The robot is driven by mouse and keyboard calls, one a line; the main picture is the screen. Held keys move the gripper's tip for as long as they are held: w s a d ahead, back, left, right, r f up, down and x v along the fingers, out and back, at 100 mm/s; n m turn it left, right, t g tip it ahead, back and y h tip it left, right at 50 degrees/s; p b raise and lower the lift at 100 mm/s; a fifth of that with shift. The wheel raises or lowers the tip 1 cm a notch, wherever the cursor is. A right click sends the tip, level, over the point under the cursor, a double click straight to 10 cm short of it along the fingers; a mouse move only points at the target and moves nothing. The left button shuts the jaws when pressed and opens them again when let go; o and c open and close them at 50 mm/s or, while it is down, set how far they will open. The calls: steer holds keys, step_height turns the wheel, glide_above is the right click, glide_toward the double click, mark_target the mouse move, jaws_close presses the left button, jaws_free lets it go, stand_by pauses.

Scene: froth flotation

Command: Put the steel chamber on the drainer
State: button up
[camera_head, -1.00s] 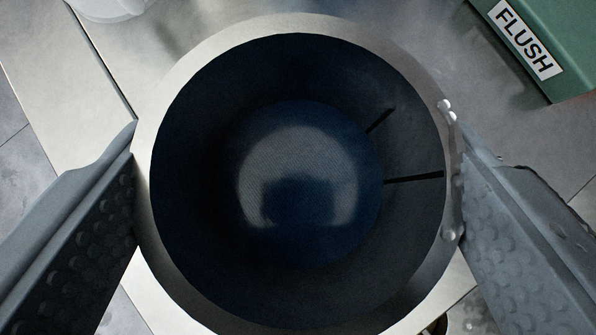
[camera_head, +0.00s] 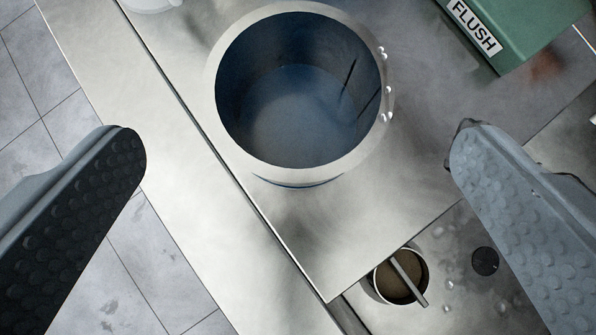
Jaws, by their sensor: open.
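The steel chamber (camera_head: 290,172) is a round, open-topped metal vessel with a pale rim, a dark bluish inside and small rivets on its right side. It stands upright on a flat steel surface (camera_head: 310,235), at the upper middle of the view. I cannot tell for sure whether this surface is the drainer. My gripper (camera_head: 298,148) is open, its two fingers wide apart. The left finger is well clear of the chamber on its left, the right finger clear on its right. Nothing is held between them.
A green box labelled FLUSH (camera_head: 515,30) is at the upper right. A small cup (camera_head: 376,287) with brownish contents and a rod across it is at the lower right, near a dark round spot (camera_head: 485,261). A white object (camera_head: 152,4) is cut off at the top. Tiled floor shows left.

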steer(key=v, duration=0.5)
steer(key=shift+s+r, duration=0.3)
steer(key=s+r+t, duration=0.3)
steer(key=s+t, duration=0.5)
steer(key=s, duration=2.4)
steer(key=shift+s+r, duration=0.2)
steer(key=shift+s, duration=0.05)
steer(key=shift+d, duration=0.1)
steer(key=shift+c, duration=0.3)
